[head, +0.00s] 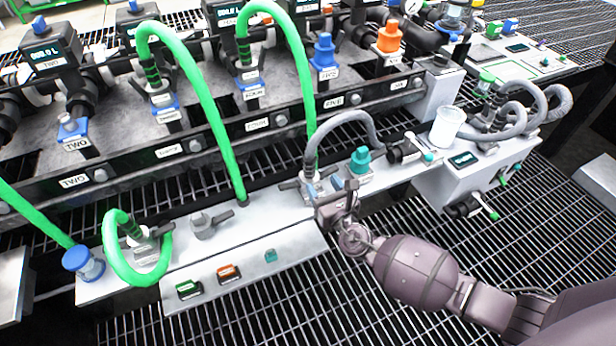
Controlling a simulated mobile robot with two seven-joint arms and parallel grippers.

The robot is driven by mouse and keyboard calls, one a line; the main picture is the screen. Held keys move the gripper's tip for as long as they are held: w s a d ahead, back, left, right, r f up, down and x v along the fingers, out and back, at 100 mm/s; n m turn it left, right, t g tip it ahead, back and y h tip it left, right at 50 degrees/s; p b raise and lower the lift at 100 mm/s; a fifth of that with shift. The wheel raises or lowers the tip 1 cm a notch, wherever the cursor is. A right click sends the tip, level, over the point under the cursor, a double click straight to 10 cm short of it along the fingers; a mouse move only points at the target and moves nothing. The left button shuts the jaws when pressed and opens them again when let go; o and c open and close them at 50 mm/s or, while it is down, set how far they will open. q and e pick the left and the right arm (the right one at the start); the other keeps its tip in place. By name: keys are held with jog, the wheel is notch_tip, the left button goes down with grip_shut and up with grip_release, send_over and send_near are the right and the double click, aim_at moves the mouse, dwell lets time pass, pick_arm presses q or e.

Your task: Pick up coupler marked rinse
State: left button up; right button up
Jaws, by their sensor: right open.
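Several couplers on hoses show, but I cannot read the word rinse on any of them. A grey-hosed coupler (309,172) stands upright in the front white panel, with a blue and white collar at its base. My right gripper (326,196) is open right beside that collar, on its near right side. Whether the fingers are around it or only next to it, I cannot tell. A teal knob (360,160) stands just behind and right of the gripper. A green-hosed coupler (140,247) sits at the left of the same panel. My left gripper is not in view.
A dark manifold rail (210,143) with numbered ports and green hoses runs behind the panel. A white cup (447,125) and a white box with looped grey hoses (480,165) stand at right. Floor grating (300,300) lies in front.

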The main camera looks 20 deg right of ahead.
aim_at(311, 169)
jog(key=w, duration=0.4)
jog(key=w+b, duration=0.1)
jog(key=w, duration=0.2)
jog(key=shift+w+a+f, duration=0.1)
jog(key=shift+w+a, duration=0.1)
jog(key=shift+w, duration=0.5)
grip_shut()
